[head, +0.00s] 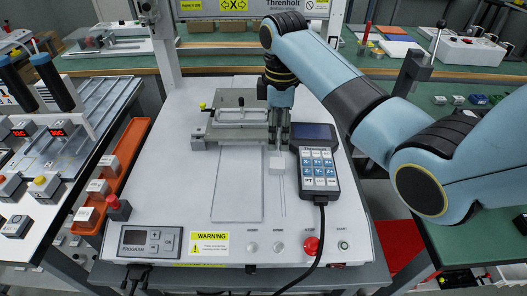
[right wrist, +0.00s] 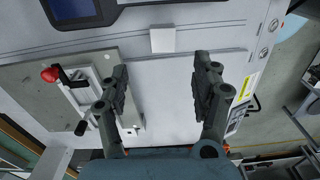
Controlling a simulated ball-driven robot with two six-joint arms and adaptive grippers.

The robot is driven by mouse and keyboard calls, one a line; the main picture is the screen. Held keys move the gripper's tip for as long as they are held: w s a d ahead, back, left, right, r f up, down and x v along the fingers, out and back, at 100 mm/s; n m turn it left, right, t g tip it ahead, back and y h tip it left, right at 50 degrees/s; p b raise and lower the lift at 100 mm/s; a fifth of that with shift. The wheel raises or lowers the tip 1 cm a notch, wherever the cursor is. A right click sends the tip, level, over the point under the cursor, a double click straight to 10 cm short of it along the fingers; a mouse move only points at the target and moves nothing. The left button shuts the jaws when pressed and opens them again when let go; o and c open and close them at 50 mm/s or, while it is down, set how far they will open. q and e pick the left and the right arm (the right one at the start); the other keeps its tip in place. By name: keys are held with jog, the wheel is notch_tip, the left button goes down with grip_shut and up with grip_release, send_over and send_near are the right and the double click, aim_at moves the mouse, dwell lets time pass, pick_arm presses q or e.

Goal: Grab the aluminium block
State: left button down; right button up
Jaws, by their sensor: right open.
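The aluminium block (head: 277,164) is a small pale block on the white top of the machine. It also shows in the right wrist view (right wrist: 163,39), just beyond the fingertips and roughly centred between them. My right gripper (head: 279,138) points down, close to the block and slightly behind it in the head view. In the right wrist view (right wrist: 162,62) its two fingers are wide apart with nothing between them. I cannot tell the exact height of the fingertips above the surface. My left gripper is not in view.
A grey clamp fixture (head: 230,132) stands close to the left of my right gripper. A keypad pendant (head: 316,168) with a cable lies close to the right of the block. A red button (head: 311,246) is at the machine's front. The white top left of the pale strip is clear.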

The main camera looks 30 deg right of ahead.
aim_at(276, 162)
jog(key=shift+s+f+b, duration=0.15)
jog(key=shift+s+f, duration=0.1)
jog(key=shift+f, duration=0.35)
jog(key=shift+s+f+b, duration=0.15)
jog(key=shift+s+f, duration=0.05)
jog(key=shift+f, duration=0.35)
notch_tip(276, 162, down, 2)
jog(key=shift+w+f, duration=0.25)
jog(key=shift+f, duration=0.15)
jog(key=f, duration=0.1)
jog(key=f+b, duration=0.1)
jog(key=f, duration=0.2)
jog(key=shift+w+a+f+b, duration=0.1)
jog(key=shift+a+f+b, duration=0.2)
jog(key=shift+f, duration=0.25)
jog(key=shift+c, duration=1.5)
jog(key=c, duration=0.9)
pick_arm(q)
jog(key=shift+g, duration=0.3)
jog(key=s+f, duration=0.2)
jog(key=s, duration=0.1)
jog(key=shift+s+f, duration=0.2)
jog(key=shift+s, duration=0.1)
pick_arm(e)
jog(key=shift+c, duration=0.5)
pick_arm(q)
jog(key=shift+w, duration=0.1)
pick_arm(e)
jog(key=shift+r, duration=0.2)
